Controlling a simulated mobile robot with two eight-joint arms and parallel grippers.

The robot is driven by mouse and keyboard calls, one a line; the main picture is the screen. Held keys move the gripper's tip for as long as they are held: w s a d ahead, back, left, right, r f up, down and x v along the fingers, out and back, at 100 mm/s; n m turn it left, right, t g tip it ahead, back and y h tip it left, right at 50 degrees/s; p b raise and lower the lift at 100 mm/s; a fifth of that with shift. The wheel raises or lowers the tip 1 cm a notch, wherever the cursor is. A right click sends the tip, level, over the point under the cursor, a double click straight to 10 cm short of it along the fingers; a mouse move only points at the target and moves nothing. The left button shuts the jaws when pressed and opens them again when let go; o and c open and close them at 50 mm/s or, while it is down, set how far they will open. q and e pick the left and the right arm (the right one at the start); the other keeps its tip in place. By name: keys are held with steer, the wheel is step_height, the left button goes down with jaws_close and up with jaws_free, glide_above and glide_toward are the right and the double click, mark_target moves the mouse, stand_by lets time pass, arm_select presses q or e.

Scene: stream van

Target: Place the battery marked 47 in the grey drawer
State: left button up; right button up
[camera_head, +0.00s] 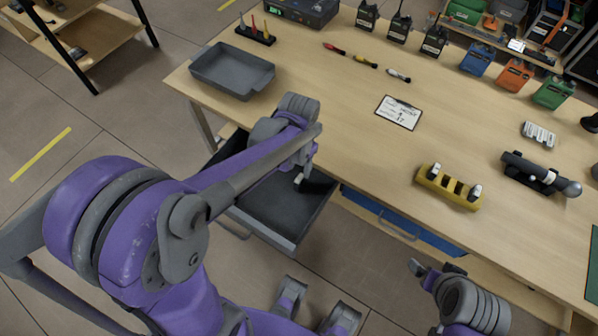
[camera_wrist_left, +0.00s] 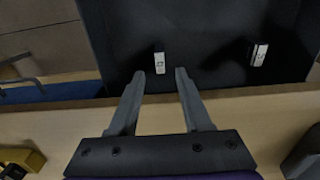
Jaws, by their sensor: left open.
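The grey drawer (camera_head: 262,226) stands open below the table's front edge; its dark inside (camera_wrist_left: 215,35) fills the upper wrist view. Two white-labelled batteries show inside it, one near the middle (camera_wrist_left: 159,63) and one to the right (camera_wrist_left: 259,55). The middle label may read 47, but it is too small to be sure. My left gripper (camera_wrist_left: 159,73) is open, its fingertips either side of the middle battery's near end, with no clear contact.
A yellow holder (camera_head: 436,187) with two white-topped batteries stands on the table. A shut blue drawer (camera_head: 395,220) is beside the grey one. A grey tray (camera_head: 232,72), a clipboard (camera_head: 398,112) and several radios at the back occupy the table. The table middle is mostly clear.

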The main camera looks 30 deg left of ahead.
mark_target(299, 179)
arm_select(q)
step_height(299, 179, up, 6)
steer(key=s+d+n+t, duration=0.1)
steer(key=s+d+t, duration=0.2)
steer(key=s, duration=0.9)
steer(key=shift+t+p, duration=0.35)
steer(key=shift+t, duration=0.75)
steer(key=shift+d, duration=0.1)
